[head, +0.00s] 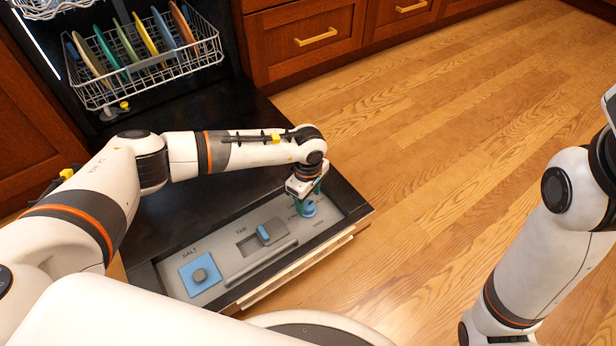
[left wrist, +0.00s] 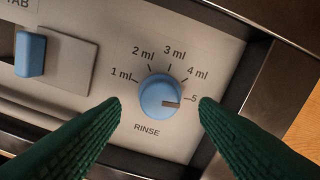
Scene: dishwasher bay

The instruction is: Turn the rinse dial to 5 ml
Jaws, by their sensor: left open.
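The blue round rinse dial (left wrist: 158,93) sits on the grey panel (left wrist: 225,50) of the open dishwasher door. Its dark pointer mark points right, at or very near the 5 tick; the rest of that label is hidden by a finger. In the head view the dial (head: 309,211) shows just below my left gripper (head: 305,202). In the left wrist view my left gripper (left wrist: 159,100) is open, with one green finger on each side of the dial. A gap shows between each fingertip and the dial. My right gripper is out of view.
On the same panel are a tab compartment with a blue latch (head: 263,234) and a salt cap (head: 201,275) on a blue square. A dish rack (head: 150,72) with several plates stands behind. The wooden floor (head: 430,130) to the right is clear.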

